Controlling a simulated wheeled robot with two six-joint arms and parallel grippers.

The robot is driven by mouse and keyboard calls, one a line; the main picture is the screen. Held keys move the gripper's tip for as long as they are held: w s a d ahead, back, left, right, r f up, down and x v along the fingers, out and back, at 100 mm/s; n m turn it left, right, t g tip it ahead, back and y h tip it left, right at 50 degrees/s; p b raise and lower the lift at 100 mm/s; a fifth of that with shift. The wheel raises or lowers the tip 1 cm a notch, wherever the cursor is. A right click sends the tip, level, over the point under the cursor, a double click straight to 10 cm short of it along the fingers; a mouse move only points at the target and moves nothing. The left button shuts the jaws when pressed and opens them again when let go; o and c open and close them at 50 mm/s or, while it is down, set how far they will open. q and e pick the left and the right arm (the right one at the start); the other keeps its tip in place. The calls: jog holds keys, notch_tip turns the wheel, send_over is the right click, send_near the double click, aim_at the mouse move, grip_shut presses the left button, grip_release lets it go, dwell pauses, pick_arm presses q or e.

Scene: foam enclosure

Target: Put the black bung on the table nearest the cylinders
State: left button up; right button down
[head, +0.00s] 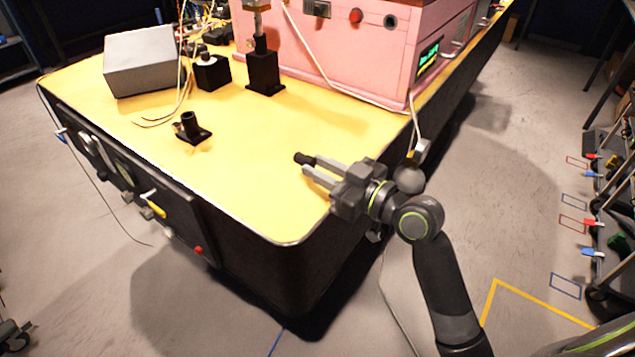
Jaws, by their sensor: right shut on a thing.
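My right gripper (308,171) reaches in from the right over the front right part of the yellow-topped table (250,195). It is shut on a small black bung (303,158), which sticks out at the fingertips. The bung is at or just above the tabletop; I cannot tell whether it touches. My left gripper is not in view. No cylinders can be made out in this view.
A black mount (190,128) stands on the table left of the gripper. Behind are a grey box (140,62), a black post (263,70), wires and a large pink machine (335,45). The table's front middle is clear. A wheeled rack (612,210) stands at right.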

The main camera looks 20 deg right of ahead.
aim_at(321, 194)
jog(key=shift+f+b, duration=0.35)
jog(key=shift+f, duration=2.05)
jog(key=shift+f, duration=0.2)
jog(key=c, duration=1.3)
grip_release()
jog(key=shift+o, duration=0.2)
jog(key=shift+r, duration=0.1)
